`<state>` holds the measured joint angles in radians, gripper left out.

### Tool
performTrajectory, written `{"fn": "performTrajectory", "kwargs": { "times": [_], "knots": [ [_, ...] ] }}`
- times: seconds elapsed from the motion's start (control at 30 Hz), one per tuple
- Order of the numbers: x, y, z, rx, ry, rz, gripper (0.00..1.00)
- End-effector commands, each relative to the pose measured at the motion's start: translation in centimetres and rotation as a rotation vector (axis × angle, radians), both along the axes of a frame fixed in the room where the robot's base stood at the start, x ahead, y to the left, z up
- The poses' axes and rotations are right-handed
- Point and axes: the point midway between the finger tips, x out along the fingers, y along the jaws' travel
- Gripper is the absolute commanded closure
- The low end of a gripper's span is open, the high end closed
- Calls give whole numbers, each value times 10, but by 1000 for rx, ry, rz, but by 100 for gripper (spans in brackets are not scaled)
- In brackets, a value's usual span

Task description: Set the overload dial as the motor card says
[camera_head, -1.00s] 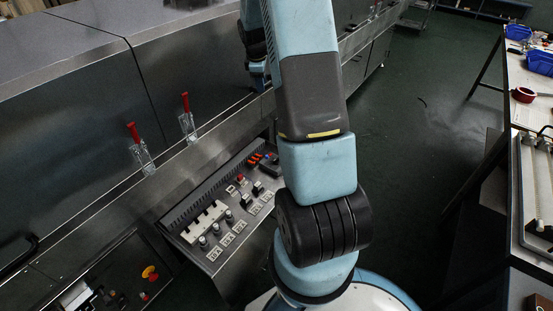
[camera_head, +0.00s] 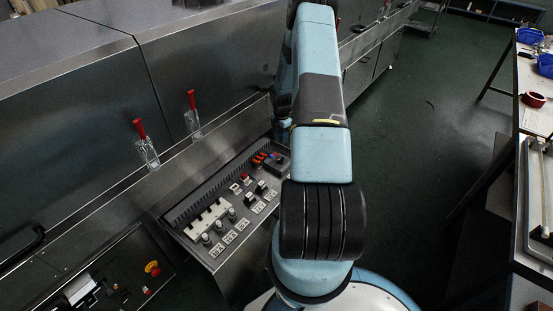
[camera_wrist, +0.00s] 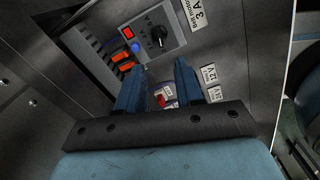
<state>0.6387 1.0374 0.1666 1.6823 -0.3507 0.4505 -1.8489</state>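The overload dial (camera_wrist: 157,35) is a black knob on a grey box (camera_wrist: 178,47) with marks around it, at the top of the wrist view. The exact setting is too small to read. The motor card (camera_wrist: 194,14), a white label beside the box, reads "Belt motor 3 A", turned on its side. My gripper (camera_wrist: 157,66) shows two blue fingers apart with nothing between them, pointing towards the panel just below the dial in the picture. In the head view the grey box (camera_head: 278,164) is at the panel's far end; my gripper is hidden there by my arm.
Further knobs, a white terminal strip (camera_head: 207,219) and small labels fill the sloped panel. Red-handled clamps (camera_head: 192,100) stand along the dryer's edge. A workbench (camera_head: 535,120) is at right.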

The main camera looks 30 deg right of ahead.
Motion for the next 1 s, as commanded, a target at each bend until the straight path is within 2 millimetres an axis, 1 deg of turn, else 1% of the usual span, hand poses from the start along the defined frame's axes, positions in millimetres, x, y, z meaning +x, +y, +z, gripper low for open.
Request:
{"fn": "performTrajectory", "kwargs": {
  "times": [0.17,0.27,0.8,1.0],
  "knots": [
    [-1,0,-10,8,-3,18,64],
    [-2,0,-22,8,-2,16,64],
    [-3,-2,-112,8,-1,11,64],
    [-2,-2,-133,6,-3,12,64]
  ]
}}
